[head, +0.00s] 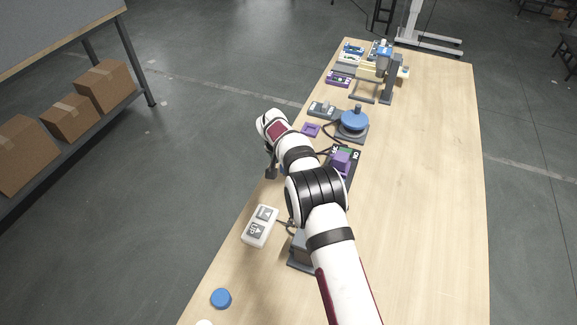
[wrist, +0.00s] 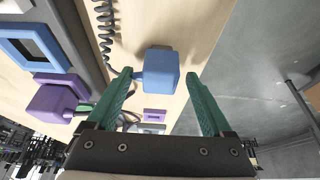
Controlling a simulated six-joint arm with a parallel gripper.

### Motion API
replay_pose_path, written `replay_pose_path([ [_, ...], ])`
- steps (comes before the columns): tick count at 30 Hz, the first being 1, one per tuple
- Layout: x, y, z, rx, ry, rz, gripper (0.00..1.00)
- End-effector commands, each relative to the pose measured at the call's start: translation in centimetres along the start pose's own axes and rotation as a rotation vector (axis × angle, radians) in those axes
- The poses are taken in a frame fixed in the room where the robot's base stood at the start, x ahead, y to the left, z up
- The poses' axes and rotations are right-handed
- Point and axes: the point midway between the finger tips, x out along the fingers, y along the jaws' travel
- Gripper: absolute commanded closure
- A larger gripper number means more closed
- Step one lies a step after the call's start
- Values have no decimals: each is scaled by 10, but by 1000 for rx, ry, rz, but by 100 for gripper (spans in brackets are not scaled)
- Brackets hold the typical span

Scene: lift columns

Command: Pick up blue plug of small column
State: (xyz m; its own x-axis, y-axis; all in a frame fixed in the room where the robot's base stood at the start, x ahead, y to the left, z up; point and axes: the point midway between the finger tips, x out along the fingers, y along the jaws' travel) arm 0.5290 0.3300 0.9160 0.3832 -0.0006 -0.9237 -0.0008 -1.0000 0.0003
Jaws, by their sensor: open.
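The blue plug (wrist: 158,72) is a rounded block in the upper middle of the wrist view. It lies between the two green fingers of my gripper (wrist: 160,76), which is open. A gap shows between the plug and the right finger. The left fingertip is very close to the plug's left side, and I cannot tell whether it touches. In the head view my gripper (head: 271,168) hangs at the table's left edge, and the plug there is mostly hidden by my arm. I cannot clearly make out the small column.
In the wrist view a blue-framed socket (wrist: 28,48), a purple plug (wrist: 56,101) and a coiled cord (wrist: 104,32) are at left. In the head view a white button pad (head: 261,226) lies near the left edge, and a blue round-topped device (head: 354,122) stands beyond. The table's right side is clear.

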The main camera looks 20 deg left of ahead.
Motion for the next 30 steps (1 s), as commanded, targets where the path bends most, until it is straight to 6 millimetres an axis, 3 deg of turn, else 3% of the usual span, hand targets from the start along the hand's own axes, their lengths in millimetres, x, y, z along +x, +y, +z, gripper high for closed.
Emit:
replay_pose_path([
  [6,2,0,0,0,1,0,15],
  [20,1,0,0,0,0,0,98],
  [30,-6,0,-4,0,2,-1,100],
])
